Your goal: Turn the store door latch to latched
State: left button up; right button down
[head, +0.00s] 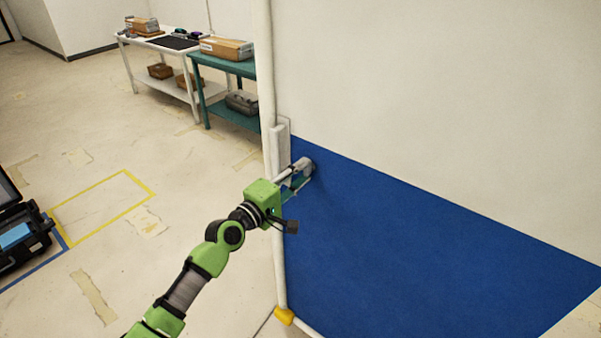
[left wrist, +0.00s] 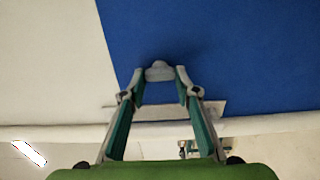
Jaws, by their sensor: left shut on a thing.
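The store door (head: 430,240) is white above and blue below, and it fills the right of the head view; its blue part (left wrist: 240,50) also shows in the left wrist view. The door latch (left wrist: 159,67) is a small grey knob on the blue part, near the door's edge. My left gripper (head: 304,174) reaches it from the left and is shut on it, with one fingertip on each side in the left wrist view (left wrist: 160,77). The fingers partly hide the knob, and I cannot tell its turned position. My right gripper is not in view.
A white post (head: 267,70) runs along the door's edge, with a yellow piece (head: 285,316) at its foot. A white table (head: 150,75) and a green table (head: 225,63) with boxes stand behind. An open black case (head: 25,235) lies left. Floor between is clear.

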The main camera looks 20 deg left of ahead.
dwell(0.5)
pick_arm(q)
jog(key=o, duration=1.1)
jog(key=v, duration=1.2)
jog(key=shift+a+f, duration=0.1)
